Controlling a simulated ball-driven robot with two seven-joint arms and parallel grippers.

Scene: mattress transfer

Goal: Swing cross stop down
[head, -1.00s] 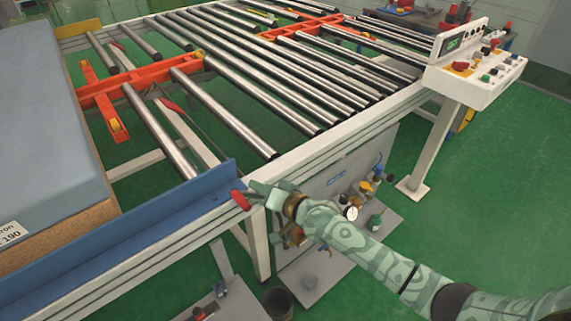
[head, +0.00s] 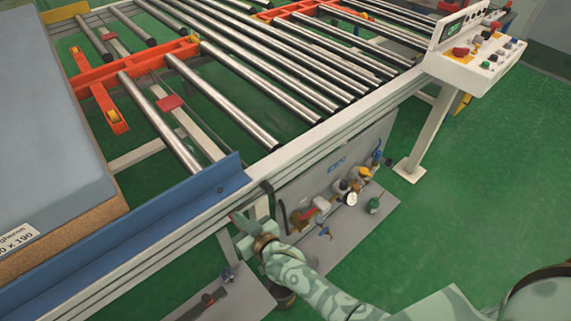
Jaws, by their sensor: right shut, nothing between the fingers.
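A red pad (head: 170,103) sits between the rollers, level with the orange frame, at the near end of the conveyor. It appears to belong to a grey bar (head: 194,131) below the rollers; I take this to be the cross stop, though I cannot tell its full shape. My right gripper (head: 243,232) is shut and empty, beside the outer side of the white conveyor rail, just below its edge. My left gripper is not in view.
A mattress (head: 45,130) lies at the left behind a blue angle rail (head: 120,240). An orange frame (head: 135,67) crosses between the rollers. Valves and gauges (head: 350,190) stand right of my right gripper. A control panel (head: 475,55) is at the upper right. Green floor is clear at right.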

